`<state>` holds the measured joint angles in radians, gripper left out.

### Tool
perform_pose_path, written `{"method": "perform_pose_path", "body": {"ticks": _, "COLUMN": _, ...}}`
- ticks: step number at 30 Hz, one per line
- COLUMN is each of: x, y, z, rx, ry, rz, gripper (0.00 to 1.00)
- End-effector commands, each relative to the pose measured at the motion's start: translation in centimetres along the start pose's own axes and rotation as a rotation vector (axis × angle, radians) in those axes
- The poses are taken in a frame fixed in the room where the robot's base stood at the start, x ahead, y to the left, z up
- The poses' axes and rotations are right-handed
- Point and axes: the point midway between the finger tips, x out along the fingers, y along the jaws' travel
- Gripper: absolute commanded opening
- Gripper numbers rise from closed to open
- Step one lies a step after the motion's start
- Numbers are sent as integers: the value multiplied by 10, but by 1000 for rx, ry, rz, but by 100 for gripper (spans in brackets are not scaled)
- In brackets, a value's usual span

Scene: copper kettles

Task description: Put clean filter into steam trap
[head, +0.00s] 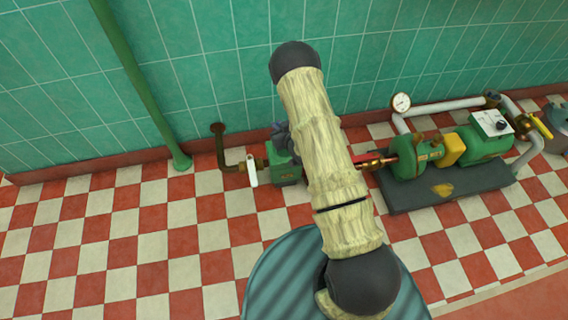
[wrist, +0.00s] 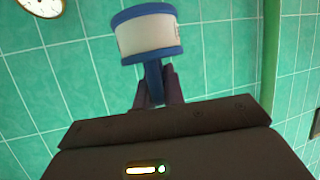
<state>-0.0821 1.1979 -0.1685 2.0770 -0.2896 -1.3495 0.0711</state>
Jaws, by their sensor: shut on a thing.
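The clean filter (wrist: 148,40) is a white cylinder with blue end rims and a blue stem. My gripper (wrist: 159,88) is shut on the stem in the wrist view, with the white part standing out beyond the fingertips. In the head view the filter cannot be made out. A green box-shaped fitting (head: 283,167) on the pipe line by the wall looks like the steam trap. My arm covers its right side, and its opening cannot be seen. The wrist view shows green tiled wall behind the filter and no trap.
A rusty pipe (head: 227,166) with a white-handled valve (head: 252,170) joins the fitting at left. A green pump (head: 408,157) stands on a dark base at right, with a gauge (head: 401,102). A green pipe (head: 142,83) runs down the wall. The checkered floor at left is clear.

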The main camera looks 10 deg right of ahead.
Motion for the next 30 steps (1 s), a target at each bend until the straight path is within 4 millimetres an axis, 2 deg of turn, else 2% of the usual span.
{"method": "perform_pose_path", "body": {"ticks": 1, "x": 10, "y": 3, "z": 14, "rx": 1, "ry": 4, "rz": -8, "gripper": 0}}
{"method": "perform_pose_path", "body": {"ticks": 12, "x": 40, "y": 20, "z": 39, "rx": -5, "ry": 7, "rz": -92, "gripper": 0}}
{"method": "perform_pose_path", "body": {"ticks": 27, "x": 44, "y": 25, "z": 38, "rx": -5, "ry": 4, "rz": -119, "gripper": 0}}
{"method": "perform_pose_path", "body": {"ticks": 30, "x": 46, "y": 25, "z": 43, "rx": -5, "ry": 3, "rz": -119, "gripper": 0}}
